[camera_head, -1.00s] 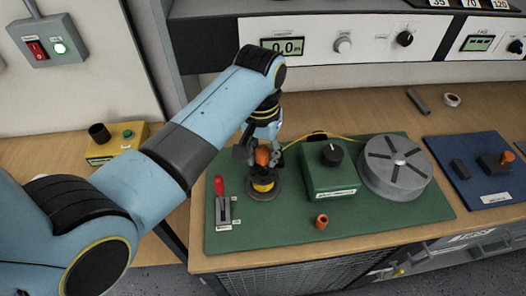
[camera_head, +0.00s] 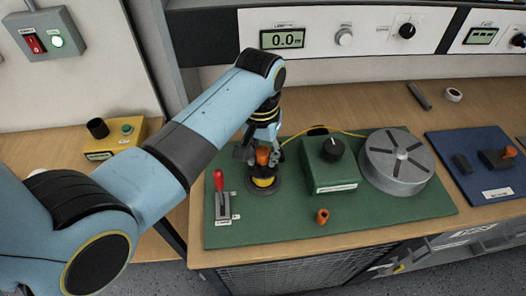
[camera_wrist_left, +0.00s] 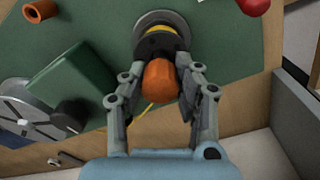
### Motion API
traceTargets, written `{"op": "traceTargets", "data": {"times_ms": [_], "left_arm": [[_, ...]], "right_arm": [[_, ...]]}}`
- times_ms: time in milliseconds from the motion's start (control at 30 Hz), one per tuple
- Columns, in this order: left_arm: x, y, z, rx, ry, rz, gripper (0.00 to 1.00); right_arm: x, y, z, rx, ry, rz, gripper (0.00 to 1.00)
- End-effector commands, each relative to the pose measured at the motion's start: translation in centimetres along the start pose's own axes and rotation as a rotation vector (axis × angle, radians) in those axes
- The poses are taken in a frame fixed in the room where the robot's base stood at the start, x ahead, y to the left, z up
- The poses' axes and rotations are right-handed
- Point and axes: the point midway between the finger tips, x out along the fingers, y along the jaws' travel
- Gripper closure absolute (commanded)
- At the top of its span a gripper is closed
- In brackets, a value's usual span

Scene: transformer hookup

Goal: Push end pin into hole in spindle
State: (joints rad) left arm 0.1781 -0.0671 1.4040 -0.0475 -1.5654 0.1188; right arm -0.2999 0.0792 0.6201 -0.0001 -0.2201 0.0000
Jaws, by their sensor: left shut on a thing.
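My left gripper (camera_head: 262,156) is over the spindle (camera_head: 263,182), a dark round base with a yellow band. It is shut on an orange pin (camera_head: 262,155), which stands upright at the top of the spindle. In the left wrist view the orange pin (camera_wrist_left: 160,80) sits between the fingers of my left gripper (camera_wrist_left: 160,95), in front of the spindle's grey flange (camera_wrist_left: 147,22). The pin's lower end and the hole are hidden, so I cannot tell how deep it sits. My right gripper is not in view.
A green box with a black knob (camera_head: 331,172) and a grey slotted disc (camera_head: 396,162) stand to the right on the green board (camera_head: 400,212). A red-handled lever (camera_head: 220,195) is close on the left. A loose orange sleeve (camera_head: 322,216) lies in front. A yellow wire (camera_head: 345,132) runs behind.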

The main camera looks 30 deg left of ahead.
Motion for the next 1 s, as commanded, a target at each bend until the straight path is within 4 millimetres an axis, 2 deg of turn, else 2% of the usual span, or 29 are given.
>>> {"op": "traceTargets", "data": {"times_ms": [633, 667, 700, 833, 1000], "left_arm": [[1.2, 0.0, 0.0, 0.000, 0.000, 0.000, 1.00], [1.2, 0.0, 0.0, 0.000, 0.000, 0.000, 0.66], [1.1, 0.0, 0.0, 0.000, 0.000, 0.000, 0.61], [1.1, 0.0, 0.0, 0.000, 0.000, 0.000, 0.44], [1.2, 0.0, 0.0, 0.000, 0.000, 0.000, 0.43]], "right_arm": [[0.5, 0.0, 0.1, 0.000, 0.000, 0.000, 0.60], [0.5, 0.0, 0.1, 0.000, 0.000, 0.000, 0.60], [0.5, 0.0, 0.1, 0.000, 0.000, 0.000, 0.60], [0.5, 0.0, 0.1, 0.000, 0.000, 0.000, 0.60], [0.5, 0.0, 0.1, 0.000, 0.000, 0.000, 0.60]]}}
